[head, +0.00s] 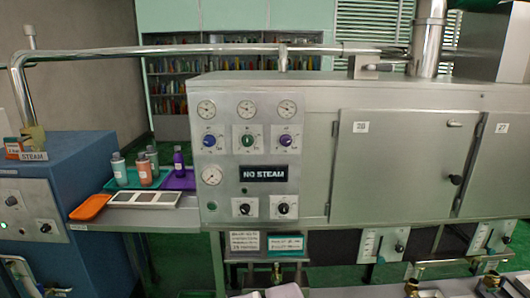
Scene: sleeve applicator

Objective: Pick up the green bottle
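Several small bottles stand upright on a metal shelf left of the grey machine. A grey-green bottle (119,169) is at the front left, on a green tray (110,185). A second grey-green bottle (153,160) stands behind an orange bottle (145,172) and is partly hidden by it. I cannot tell which of the two is the green bottle. A purple bottle (178,163) stands on a purple tray (184,183) to the right. My gripper is not in view.
An orange tray (90,208) and a white-rimmed tray (172,200) with dark panels lie at the shelf's front. A blue cabinet (75,165) stands left, the grey machine (390,170) right. A steel pipe (215,49) runs above the shelf.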

